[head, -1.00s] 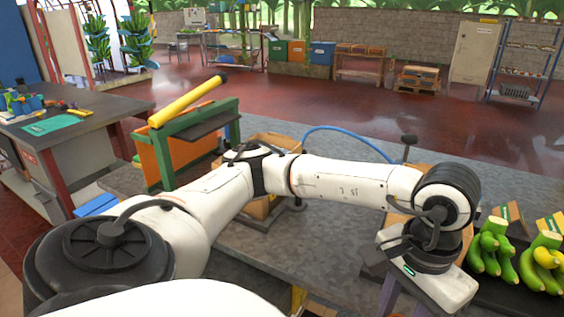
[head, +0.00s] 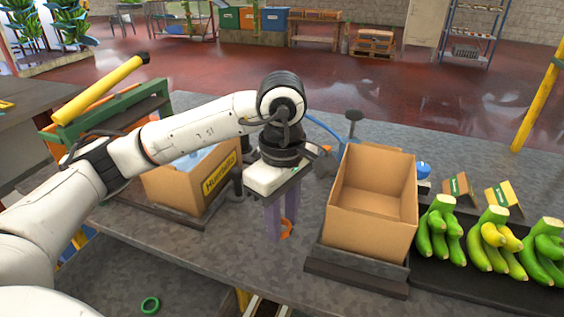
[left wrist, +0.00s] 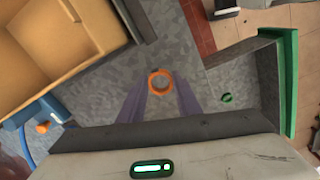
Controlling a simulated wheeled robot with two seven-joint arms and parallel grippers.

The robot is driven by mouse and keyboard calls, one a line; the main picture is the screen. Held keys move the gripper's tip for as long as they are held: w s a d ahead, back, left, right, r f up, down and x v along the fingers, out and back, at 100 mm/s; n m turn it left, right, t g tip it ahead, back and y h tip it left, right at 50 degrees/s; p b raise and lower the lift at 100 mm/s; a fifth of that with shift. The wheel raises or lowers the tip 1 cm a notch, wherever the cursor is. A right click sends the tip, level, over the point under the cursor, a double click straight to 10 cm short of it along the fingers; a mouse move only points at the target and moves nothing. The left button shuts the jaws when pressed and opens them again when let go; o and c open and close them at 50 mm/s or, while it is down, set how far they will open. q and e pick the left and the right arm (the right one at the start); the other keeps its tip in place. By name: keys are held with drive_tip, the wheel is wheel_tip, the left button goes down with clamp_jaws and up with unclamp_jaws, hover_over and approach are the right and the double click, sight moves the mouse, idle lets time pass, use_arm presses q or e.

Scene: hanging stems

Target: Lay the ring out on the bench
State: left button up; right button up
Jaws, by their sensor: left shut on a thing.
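An orange ring (head: 286,229) is at the tips of my left gripper (head: 280,222), whose purple fingers point down over the grey bench (head: 225,245). In the left wrist view the ring (left wrist: 160,82) sits between the two fingertips, and the gripper is shut on it. The ring is low over the bench, left of the open cardboard box; I cannot tell whether it touches the surface. My right gripper is not in view.
The open cardboard box (head: 365,225) stands on a dark base right of the gripper. A labelled box (head: 175,190) stands left. Green bananas (head: 440,232) lie on a dark tray at right. Bare bench lies between the boxes.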

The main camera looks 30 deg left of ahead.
use_arm(q)
drive_tip(key=w+a+r+n, duration=0.2)
drive_tip(key=w+a+n, duration=0.25)
drive_tip(key=n, duration=1.35)
drive_tip(key=shift+n, duration=0.4)
drive_tip(key=f, duration=0.3)
drive_tip(key=f+p, duration=0.1)
drive_tip(key=f, duration=0.2)
drive_tip(key=a+f, duration=0.1)
drive_tip(key=f, duration=0.2)
drive_tip(key=shift+s+f, duration=0.15)
drive_tip(key=shift+s, duration=0.2)
drive_tip(key=shift+d+f, duration=0.1)
drive_tip(key=shift+f, duration=0.15)
drive_tip(key=o, duration=1)
drive_tip(key=shift+r, duration=0.2)
wheel_tip(320, 180, up, 12)
